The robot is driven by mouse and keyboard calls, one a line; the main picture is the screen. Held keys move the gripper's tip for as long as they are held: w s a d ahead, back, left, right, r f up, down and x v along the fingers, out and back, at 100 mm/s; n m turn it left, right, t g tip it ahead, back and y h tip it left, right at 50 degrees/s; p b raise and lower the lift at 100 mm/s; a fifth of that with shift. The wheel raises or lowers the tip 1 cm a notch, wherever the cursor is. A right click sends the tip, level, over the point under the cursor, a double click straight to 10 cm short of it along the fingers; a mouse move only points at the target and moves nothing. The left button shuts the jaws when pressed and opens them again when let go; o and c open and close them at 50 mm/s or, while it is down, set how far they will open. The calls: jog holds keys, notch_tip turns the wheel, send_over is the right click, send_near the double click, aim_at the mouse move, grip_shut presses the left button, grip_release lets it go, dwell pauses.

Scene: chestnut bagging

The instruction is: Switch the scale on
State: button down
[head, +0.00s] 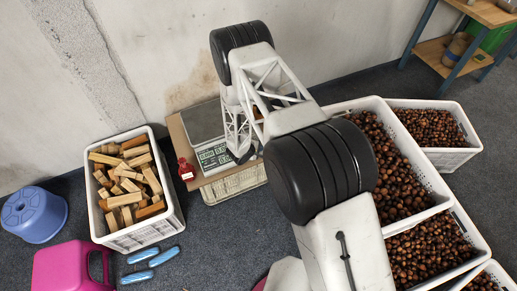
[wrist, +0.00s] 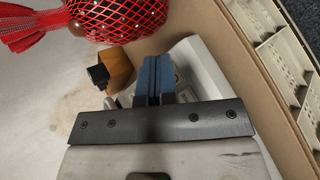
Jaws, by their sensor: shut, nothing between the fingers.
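The scale (head: 204,122) has a grey metal plate and a pale front panel (head: 213,157) with a display and keys. It stands on a brown board, partly hidden by my arm. My gripper (head: 243,157) is low at the right end of the panel. In the wrist view, my gripper's blue fingers (wrist: 153,80) are shut with nothing between them. They cover part of the scale's pale body (wrist: 208,72), with some of the panel showing beside them. I cannot tell whether the fingertips touch a key, or whether the display is lit.
A red net bag (head: 186,170) lies left of the panel; it also shows in the wrist view (wrist: 115,15). The brown board (wrist: 262,75) rests on a pale crate (head: 235,184). A crate of wood blocks (head: 176,208) stands left; chestnut crates (head: 432,172) stand right.

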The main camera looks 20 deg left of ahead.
jog(key=shift+r, duration=0.15)
jog(key=shift+s+d+r, duration=0.15)
jog(key=shift+r, duration=0.45)
jog(key=shift+r, duration=0.1)
jog(key=shift+s+d+r, duration=0.2)
jog(key=shift+r, duration=0.55)
jog(key=shift+s+d+r, duration=0.15)
jog(key=shift+d+r, duration=0.05)
jog(key=shift+r, duration=0.55)
jog(key=shift+s+d+r, duration=0.2)
jog(key=shift+r, duration=0.55)
dwell(0.6)
